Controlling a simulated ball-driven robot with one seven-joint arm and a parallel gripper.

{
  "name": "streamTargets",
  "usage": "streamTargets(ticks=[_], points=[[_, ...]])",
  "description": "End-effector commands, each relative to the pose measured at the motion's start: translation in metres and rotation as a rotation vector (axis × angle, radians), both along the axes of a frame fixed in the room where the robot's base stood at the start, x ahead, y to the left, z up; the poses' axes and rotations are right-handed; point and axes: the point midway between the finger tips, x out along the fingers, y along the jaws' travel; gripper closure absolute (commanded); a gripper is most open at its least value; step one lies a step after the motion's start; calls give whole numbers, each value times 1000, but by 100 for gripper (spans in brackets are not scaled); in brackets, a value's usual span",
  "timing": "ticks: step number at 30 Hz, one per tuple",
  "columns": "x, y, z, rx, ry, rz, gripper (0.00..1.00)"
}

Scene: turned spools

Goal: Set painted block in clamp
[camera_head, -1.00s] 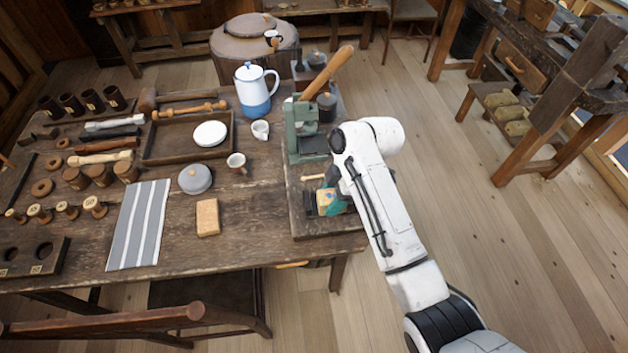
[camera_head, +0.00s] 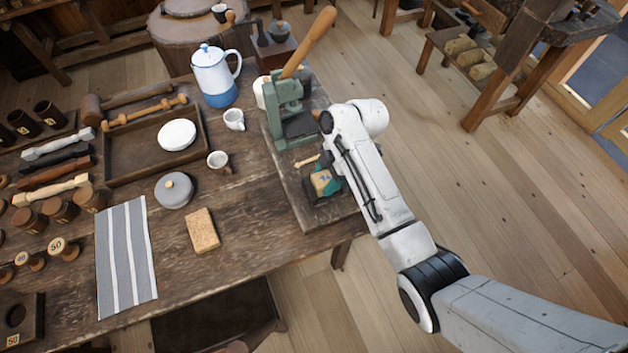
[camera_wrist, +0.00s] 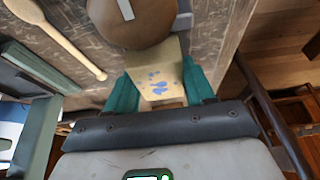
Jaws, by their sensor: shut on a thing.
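The painted block (camera_wrist: 158,82) is pale wood with blue spots. My gripper (camera_wrist: 160,88) is shut on it, with a teal finger on each side. In the head view the block (camera_head: 323,181) and my gripper are low over the board at the table's right end; I cannot tell whether the block touches anything beneath. A green metal device with a long wooden lever, apparently the clamp (camera_head: 278,122), stands behind and to the left of my gripper. Green metal also shows at the left of the wrist view (camera_wrist: 40,130). A brown round piece (camera_wrist: 130,22) lies just beyond the block.
A small wooden stick (camera_head: 307,161) lies between the green device and my gripper. A white and blue pot (camera_head: 215,78), cups, a grey lidded dish (camera_head: 174,190), a cork block (camera_head: 202,231) and a striped cloth (camera_head: 126,255) stand to the left. Floor is open to the right.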

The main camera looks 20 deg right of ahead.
Motion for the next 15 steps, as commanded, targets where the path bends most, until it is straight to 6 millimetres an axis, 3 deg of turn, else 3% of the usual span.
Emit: streamTargets(ticks=[12, 13, 15], points=[[-1, -4, -6, 1, -1, 1, 79], [-1, -4, -6, 1, -1, 1, 45], [-1, -4, -5, 1, -1, 1, 38]])
